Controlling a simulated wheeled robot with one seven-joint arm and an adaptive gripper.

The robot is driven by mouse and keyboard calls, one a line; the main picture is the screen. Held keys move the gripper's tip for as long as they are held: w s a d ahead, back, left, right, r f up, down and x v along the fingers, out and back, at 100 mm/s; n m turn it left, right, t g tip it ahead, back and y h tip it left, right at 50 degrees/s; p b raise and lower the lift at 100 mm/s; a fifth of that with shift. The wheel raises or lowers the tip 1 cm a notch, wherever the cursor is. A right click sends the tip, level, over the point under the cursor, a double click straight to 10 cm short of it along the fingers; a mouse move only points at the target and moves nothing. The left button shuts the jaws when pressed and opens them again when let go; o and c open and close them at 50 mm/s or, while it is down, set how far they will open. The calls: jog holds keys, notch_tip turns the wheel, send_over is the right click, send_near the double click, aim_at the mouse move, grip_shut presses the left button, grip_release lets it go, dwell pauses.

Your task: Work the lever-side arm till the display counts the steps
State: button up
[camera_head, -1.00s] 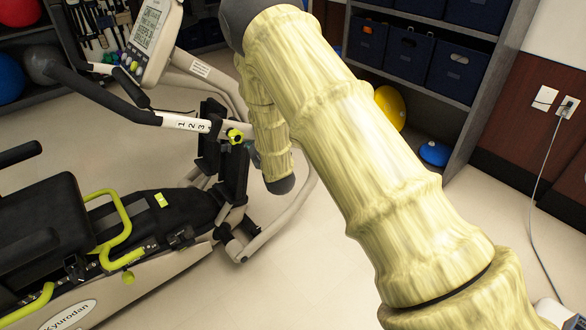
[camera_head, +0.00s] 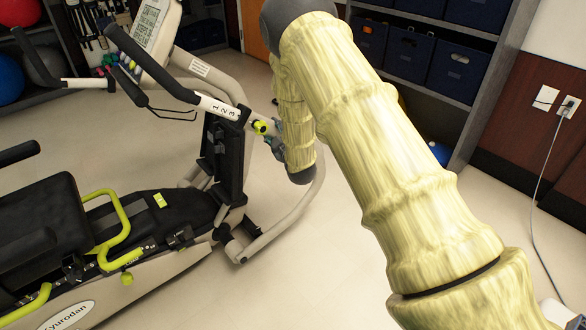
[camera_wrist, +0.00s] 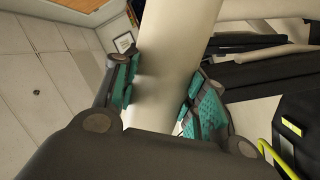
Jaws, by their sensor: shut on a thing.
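The lever-side arm (camera_head: 218,107) is the near white arm with printed numbers, a black handle (camera_head: 150,63) and a yellow-green knob (camera_head: 262,127). In the head view, only a bit of my gripper (camera_head: 273,142) shows beside the knob; my own arm hides the rest. The display (camera_head: 152,22) stands at the upper left; its dark characters are too small to read.
The stepper's black seat (camera_head: 45,220) with yellow-green rails is at the left. The far handle (camera_head: 90,83) stands behind it. A shelf with dark bins (camera_head: 408,52) is at the back right. The floor (camera_head: 300,270) in front is clear.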

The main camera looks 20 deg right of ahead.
jog(key=shift+s+a+f, duration=0.1)
jog(key=shift+a+f, duration=0.05)
jog(key=shift+f, duration=0.2)
jog(key=shift+m+g, duration=0.3)
jog(key=shift+m, duration=0.5)
jog(key=shift+w+d+f+b, duration=0.3)
jog(key=shift+w+d+f, duration=0.3)
jog(key=shift+d, duration=0.75)
jog(key=shift+w+d+f+b, duration=0.35)
jog(key=shift+d+f, duration=0.4)
jog(key=shift+d, duration=0.6)
jog(key=shift+w+d+f+b, duration=0.3)
jog(key=shift+w+d+f, duration=0.3)
jog(key=shift+d, duration=0.75)
jog(key=o, duration=1.3)
jog(key=shift+f, duration=0.15)
jog(key=shift+o, duration=0.2)
jog(key=shift+r, duration=0.25)
jog(key=s, duration=0.1)
jog(key=s+p, duration=0.1)
jog(key=s, duration=0.3)
jog(key=shift+d+r+p, duration=0.2)
jog(key=shift+d+p, duration=0.05)
jog(key=shift+p, duration=0.1)
